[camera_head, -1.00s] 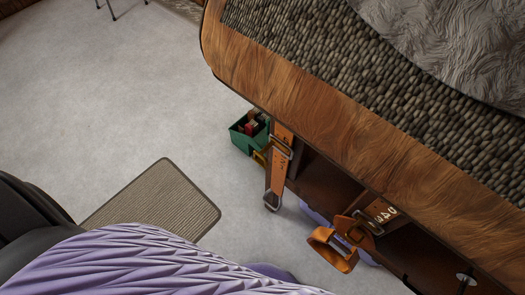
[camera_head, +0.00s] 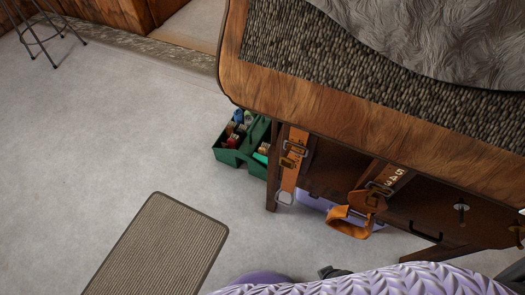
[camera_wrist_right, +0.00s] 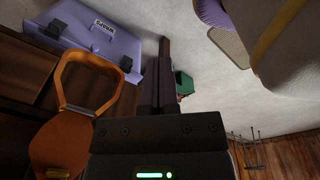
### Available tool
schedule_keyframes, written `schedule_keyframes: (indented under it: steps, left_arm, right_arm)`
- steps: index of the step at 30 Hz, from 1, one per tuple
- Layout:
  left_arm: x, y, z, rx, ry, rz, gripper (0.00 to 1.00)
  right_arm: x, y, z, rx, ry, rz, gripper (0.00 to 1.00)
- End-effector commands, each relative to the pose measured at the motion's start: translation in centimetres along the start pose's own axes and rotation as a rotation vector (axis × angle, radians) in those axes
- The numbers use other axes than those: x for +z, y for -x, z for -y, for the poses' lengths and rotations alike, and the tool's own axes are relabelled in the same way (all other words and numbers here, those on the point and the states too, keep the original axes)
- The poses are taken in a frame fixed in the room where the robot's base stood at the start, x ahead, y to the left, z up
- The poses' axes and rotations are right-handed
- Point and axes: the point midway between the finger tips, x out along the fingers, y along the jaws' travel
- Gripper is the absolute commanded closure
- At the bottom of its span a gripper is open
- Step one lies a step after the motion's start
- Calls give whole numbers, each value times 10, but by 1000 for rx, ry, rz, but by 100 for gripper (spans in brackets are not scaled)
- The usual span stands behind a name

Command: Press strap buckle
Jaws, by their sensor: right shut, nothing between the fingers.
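In the head view, an orange leather strap (camera_head: 291,172) with a metal buckle (camera_head: 295,148) hangs at the left end of the wooden stand. A second orange strap with white lettering carries another metal buckle (camera_head: 378,188) and an orange stirrup-shaped loop (camera_head: 345,224) below it. The loop also shows large at the left of the right wrist view (camera_wrist_right: 68,82). My right gripper (camera_wrist_right: 162,50) is shut and empty in the right wrist view, pointing past the right side of the loop, apart from it. My left gripper is out of view.
A green caddy (camera_head: 233,156) of bottles and brushes stands on the floor left of the stand. A purple box labelled WRAPS (camera_wrist_right: 75,40) lies under it. A mat (camera_head: 160,250) lies on open floor. Hooks (camera_head: 461,208) project at the right.

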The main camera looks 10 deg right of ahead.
Motion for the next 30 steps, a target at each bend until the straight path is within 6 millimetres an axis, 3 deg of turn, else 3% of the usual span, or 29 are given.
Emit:
schedule_keyframes:
  steps: [1, 5, 10, 14, 17, 21, 25, 30]
  left_arm:
    - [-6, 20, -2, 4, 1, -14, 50]
    - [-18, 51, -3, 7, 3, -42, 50]
    - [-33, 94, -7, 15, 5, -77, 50]
    - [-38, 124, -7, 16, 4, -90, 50]
    - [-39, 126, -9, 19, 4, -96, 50]
    - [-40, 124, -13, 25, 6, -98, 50]
    - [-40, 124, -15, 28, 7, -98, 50]
    - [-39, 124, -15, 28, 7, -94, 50]
  right_arm:
    - [-18, 33, 0, 0, -4, -28, 100]
    - [-60, 111, -1, -4, -14, -82, 100]
    - [-102, 228, -4, -24, 26, -184, 100]
    - [-140, 306, 1, -104, 286, -361, 100]
    - [-166, 317, 4, -182, 563, -525, 100]
    - [-192, 317, -18, -200, 735, -683, 100]
    - [-206, 320, -38, -173, 777, -760, 100]
    - [-209, 321, -43, -166, 781, -779, 100]
